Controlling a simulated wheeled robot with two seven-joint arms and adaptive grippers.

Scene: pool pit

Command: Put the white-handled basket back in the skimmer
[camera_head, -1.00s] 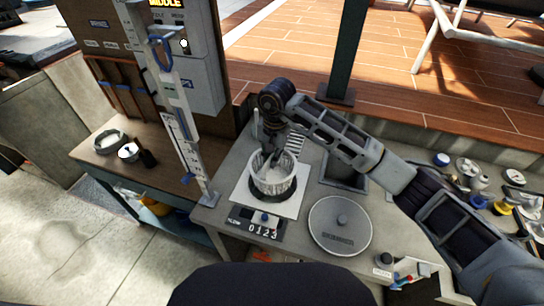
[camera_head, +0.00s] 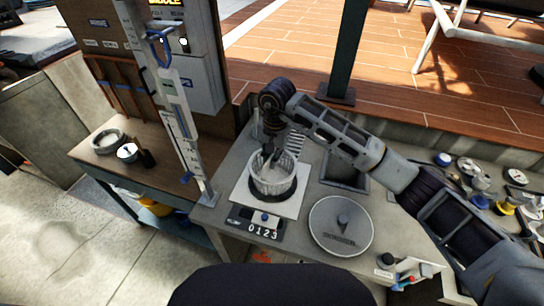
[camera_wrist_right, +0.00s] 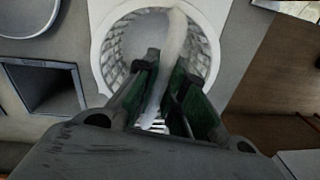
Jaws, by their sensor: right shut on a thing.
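The white ribbed basket (camera_head: 284,183) is at the round dark opening of the skimmer, which has a white square plate (camera_head: 240,196) around it. The dark edge of the opening shows below the basket's front. I cannot tell how deep the basket sits. My right gripper (camera_head: 271,157) reaches in from above and is shut on the basket's white handle. In the right wrist view the gripper (camera_wrist_right: 168,72) has the pale handle (camera_wrist_right: 174,35) between its fingers, with the basket's wall (camera_wrist_right: 208,52) around them. My left gripper is not in view.
A round grey lid (camera_head: 340,226) lies right of the plate. A square pit (camera_head: 343,178) is behind it. A counter display (camera_head: 256,224) is in front. A white upright gauge (camera_head: 176,110) stands at left. Several small parts (camera_head: 480,182) lie at far right.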

